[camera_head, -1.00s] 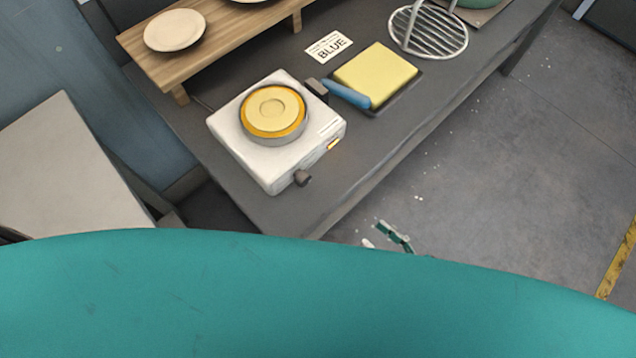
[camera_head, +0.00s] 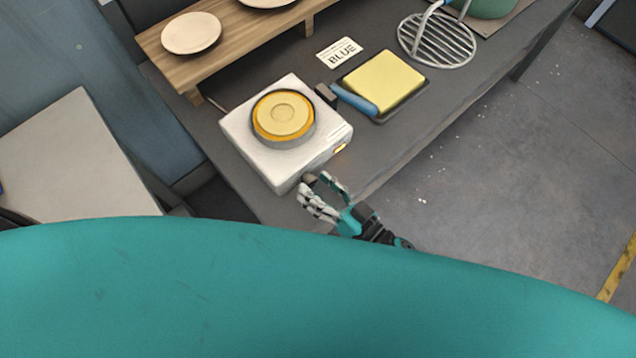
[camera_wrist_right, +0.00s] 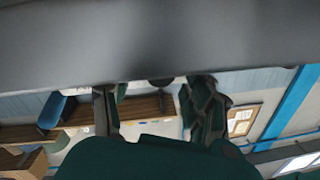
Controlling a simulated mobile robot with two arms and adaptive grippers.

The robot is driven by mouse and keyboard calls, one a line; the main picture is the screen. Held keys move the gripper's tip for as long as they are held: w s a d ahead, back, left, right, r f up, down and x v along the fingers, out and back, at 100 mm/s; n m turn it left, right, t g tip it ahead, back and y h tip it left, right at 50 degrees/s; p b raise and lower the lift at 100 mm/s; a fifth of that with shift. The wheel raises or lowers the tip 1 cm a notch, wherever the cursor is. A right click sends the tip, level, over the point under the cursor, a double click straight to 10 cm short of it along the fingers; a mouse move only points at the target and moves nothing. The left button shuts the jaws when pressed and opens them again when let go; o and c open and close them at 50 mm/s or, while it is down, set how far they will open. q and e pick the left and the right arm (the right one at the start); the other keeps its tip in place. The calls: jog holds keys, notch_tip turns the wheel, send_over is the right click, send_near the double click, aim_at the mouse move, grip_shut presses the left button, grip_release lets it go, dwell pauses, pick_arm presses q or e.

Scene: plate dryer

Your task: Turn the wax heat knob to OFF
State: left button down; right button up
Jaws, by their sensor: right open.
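The wax heater is a white square unit (camera_head: 285,160) on the dark bench, with a round pan of yellow wax (camera_head: 283,114) on top. Its dark heat knob (camera_head: 310,177) is on the front face, near the lower corner, and is partly hidden by my right gripper (camera_head: 314,184). That gripper is open, with its fingertips at the knob, seemingly one on either side. Contact and the knob's setting cannot be told. In the right wrist view the two fingers stand apart (camera_wrist_right: 155,105). My left gripper is out of view.
A small orange light (camera_head: 341,148) shows on the heater front. Floor is clear in front of the bench.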

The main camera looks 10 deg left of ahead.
jog(key=shift+w+a, duration=0.1)
jog(key=shift+a, duration=0.1)
grip_shut()
jog(key=shift+r+n+p, duration=0.15)
jog(key=shift+n+p, duration=0.4)
jog(key=shift+n, duration=0.65)
jog(key=n, duration=0.3)
grip_release()
jog(key=v, duration=1.2)
